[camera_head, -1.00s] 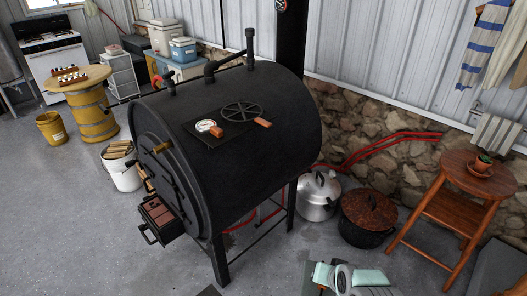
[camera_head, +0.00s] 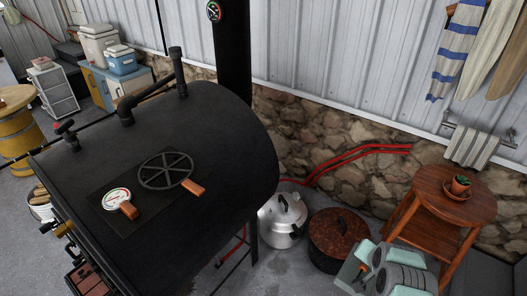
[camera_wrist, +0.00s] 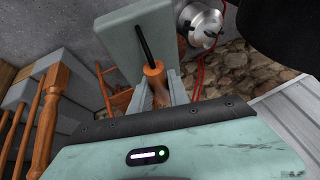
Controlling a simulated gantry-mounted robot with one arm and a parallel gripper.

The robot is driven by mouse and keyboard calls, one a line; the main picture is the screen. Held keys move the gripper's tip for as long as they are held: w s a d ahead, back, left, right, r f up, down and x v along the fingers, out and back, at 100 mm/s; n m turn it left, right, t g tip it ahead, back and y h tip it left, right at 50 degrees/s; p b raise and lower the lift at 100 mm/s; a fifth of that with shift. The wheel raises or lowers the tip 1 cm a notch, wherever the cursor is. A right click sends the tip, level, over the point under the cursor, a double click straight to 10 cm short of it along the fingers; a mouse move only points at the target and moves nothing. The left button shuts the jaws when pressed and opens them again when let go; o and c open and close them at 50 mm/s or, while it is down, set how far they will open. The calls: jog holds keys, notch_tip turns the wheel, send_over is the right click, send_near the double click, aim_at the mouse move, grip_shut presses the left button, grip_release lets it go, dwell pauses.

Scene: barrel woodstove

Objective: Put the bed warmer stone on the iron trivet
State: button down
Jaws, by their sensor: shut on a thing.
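The bed warmer stone (camera_wrist: 150,28) is a pale grey-green slab with a dark rod and an orange-brown grip. In the wrist view my gripper (camera_wrist: 158,90) is shut on that grip, with the slab beyond the fingers.
The black barrel stove (camera_head: 215,140) fills the left, with a pipe and a gauge (camera_head: 116,198) beside the ring. A silver pot (camera_head: 283,222) and a rusty-lidded pot (camera_head: 338,238) stand right of it. A wooden stool (camera_head: 430,190) bears a potted plant (camera_head: 459,186).

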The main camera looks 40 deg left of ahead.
jog(key=w+a+r+m+h+p, duration=0.1)
jog(key=w+a+r+p, duration=0.2)
jog(key=a+r, duration=0.35)
jog(key=w+a+r+m+p, duration=0.1)
jog(key=w+a+r+p, duration=0.15)
jog(key=a+r, duration=0.4)
jog(key=s+a+r+m+p, duration=0.1)
jog(key=a+r+p, duration=0.25)
jog(key=a, duration=0.55)
jog(key=s+a+r+p, duration=0.2)
jog(key=a+r, duration=0.2)
jog(key=a, duration=0.5)
jog(key=s+a+r+m+h+p, duration=0.1)
jog(key=s+a+r+p, duration=1)
jog(key=s+a+r, duration=1.3)
jog(key=f+p, duration=0.1)
jog(key=f, duration=0.5)
jog(key=w+a+f+p, duration=0.1)
jog(key=f+p, duration=0.1)
jog(key=f, duration=0.4)
jog(key=f+p, duration=0.2)
jog(key=f, duration=0.4)
jog(key=shift+w+a+f, duration=0.2)
jog(key=shift+w+f, duration=0.15)
jog(key=shift+f, duration=0.05)
jog(key=c, duration=1.3)
grip_release()
jog(key=shift+h, duration=0.3)
jog(key=shift+o, duration=0.2)
